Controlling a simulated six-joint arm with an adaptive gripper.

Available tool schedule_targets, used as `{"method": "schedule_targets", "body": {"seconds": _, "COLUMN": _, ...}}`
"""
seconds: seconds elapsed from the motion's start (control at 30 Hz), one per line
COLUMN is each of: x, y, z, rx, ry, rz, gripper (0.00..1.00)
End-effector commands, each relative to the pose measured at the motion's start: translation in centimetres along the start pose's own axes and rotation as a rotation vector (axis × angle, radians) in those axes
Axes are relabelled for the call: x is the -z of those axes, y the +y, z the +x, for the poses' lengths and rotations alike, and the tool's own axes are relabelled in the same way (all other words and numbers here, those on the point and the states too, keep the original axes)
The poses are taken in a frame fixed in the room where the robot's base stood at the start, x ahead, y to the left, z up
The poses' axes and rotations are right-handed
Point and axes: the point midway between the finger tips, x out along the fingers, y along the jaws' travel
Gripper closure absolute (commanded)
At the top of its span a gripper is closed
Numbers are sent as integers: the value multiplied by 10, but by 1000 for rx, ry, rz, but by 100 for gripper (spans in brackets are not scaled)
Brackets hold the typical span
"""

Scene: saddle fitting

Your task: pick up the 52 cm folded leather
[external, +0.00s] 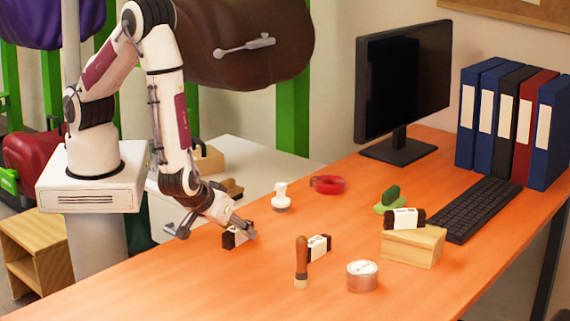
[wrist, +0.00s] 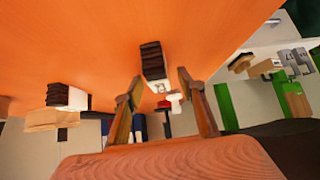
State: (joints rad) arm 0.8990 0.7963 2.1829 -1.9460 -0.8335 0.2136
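Three dark folded leather pieces with white labels show in the external view; I cannot read a length on any label. One leather piece (external: 230,240) lies on the orange table at my gripper (external: 212,232) and is partly hidden by it. In the wrist view this leather (wrist: 152,58) is centred ahead of my gripper (wrist: 160,76), its label end between the two spread fingertips. The fingers are open, and no grip on it shows. A second leather piece (external: 318,245) lies by a wooden-handled brush. A third leather piece (external: 404,218) rests on a wooden block.
The wooden block (external: 413,246), keyboard (external: 483,208) and monitor (external: 403,85) occupy the right. The front-left table is clear.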

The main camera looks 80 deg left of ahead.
Motion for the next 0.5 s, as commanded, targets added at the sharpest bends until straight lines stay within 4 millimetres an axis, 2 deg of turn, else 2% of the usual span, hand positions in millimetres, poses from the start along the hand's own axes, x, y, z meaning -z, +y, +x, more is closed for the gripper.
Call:
{"method": "schedule_targets", "body": {"seconds": 0.13, "x": 0, "y": 0, "z": 6, "rx": 0, "ry": 0, "rz": 1, "gripper": 60}}
{"method": "schedule_targets", "body": {"seconds": 0.5, "x": 0, "y": 0, "z": 6, "rx": -1, "ry": 0, "rz": 1, "gripper": 60}}
